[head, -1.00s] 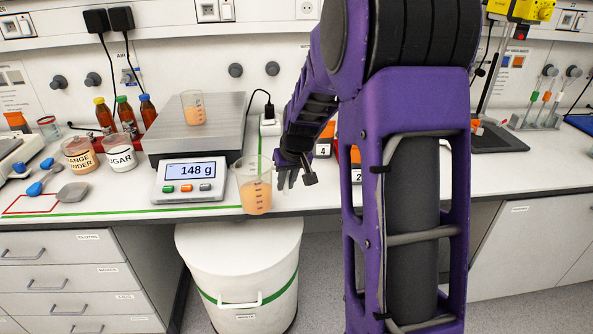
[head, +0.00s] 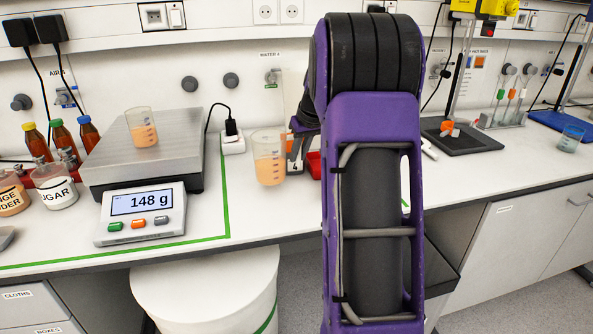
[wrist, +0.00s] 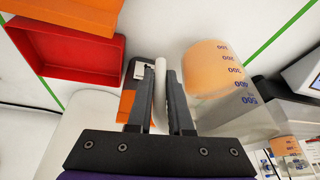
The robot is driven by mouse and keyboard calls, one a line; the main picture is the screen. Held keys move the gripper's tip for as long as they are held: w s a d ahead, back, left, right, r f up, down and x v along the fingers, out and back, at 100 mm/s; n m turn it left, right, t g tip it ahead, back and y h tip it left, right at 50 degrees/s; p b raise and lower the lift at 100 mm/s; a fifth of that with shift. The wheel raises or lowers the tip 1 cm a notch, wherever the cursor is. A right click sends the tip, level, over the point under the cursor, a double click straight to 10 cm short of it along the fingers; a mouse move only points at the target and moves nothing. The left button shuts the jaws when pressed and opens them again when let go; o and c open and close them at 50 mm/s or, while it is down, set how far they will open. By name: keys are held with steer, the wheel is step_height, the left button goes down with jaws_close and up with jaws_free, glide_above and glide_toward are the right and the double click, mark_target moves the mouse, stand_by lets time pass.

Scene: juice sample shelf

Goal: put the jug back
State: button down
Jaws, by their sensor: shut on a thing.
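The jug (head: 269,160) is a clear measuring jug with orange juice in it, upright to the right of the scale in the head view. In the wrist view the jug (wrist: 222,72) is at the right, with its blue volume marks showing. My gripper (wrist: 161,82) is shut on the jug's pale handle, which stands between the two fingers. In the head view my arm hides most of the gripper. I cannot tell whether the jug's base touches the bench.
The scale (head: 97,184) reads 148 g and carries a small beaker (head: 143,130) of orange juice. A green line (head: 225,190) borders the scale area. A white bin (head: 205,290) stands below.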

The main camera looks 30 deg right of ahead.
mark_target(300, 162)
step_height(300, 162, down, 4)
steer(key=shift+f+b, duration=0.15)
steer(key=shift+b, duration=0.15)
steer(key=shift+f, duration=0.1)
steer(key=c, duration=0.8)
jaws_free()
steer(key=shift+c, duration=0.2)
steer(key=p+v, duration=0.1)
steer(key=v, duration=1.1)
